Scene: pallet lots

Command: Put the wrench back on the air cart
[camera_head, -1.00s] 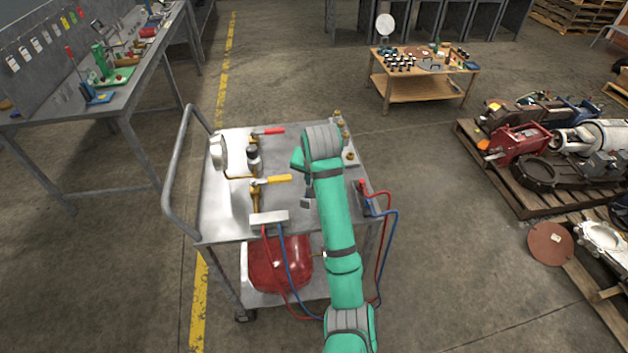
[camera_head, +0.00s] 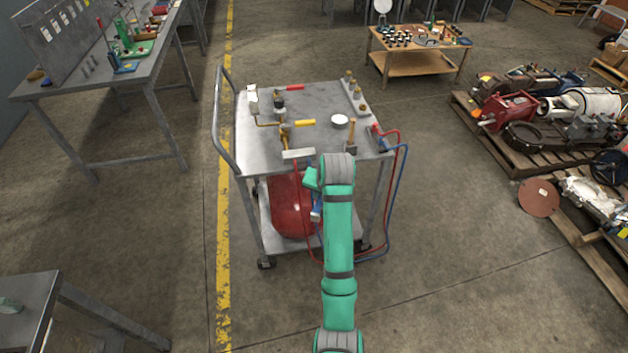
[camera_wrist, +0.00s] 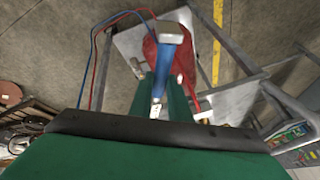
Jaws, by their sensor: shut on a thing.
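My gripper (camera_wrist: 166,88) is shut on a blue-handled tool with a grey block-like end, which I take to be the wrench (camera_wrist: 167,62). In the head view my arm hides most of the gripper, and a bit of the blue handle (camera_head: 317,211) shows in front of the red tank. The air cart (camera_head: 262,148) is a grey two-shelf trolley. The gripper and wrench are at its near side, below the top's height. Whether they touch the cart cannot be told.
The cart top holds yellow-handled (camera_head: 301,122) and red-handled (camera_head: 290,88) valves, a white disc (camera_head: 340,121) and brass fittings. Red and blue hoses (camera_head: 398,170) hang at its right. A workbench (camera_head: 88,75) stands left, and loaded pallets (camera_head: 515,158) stand right. Floor around the cart is open.

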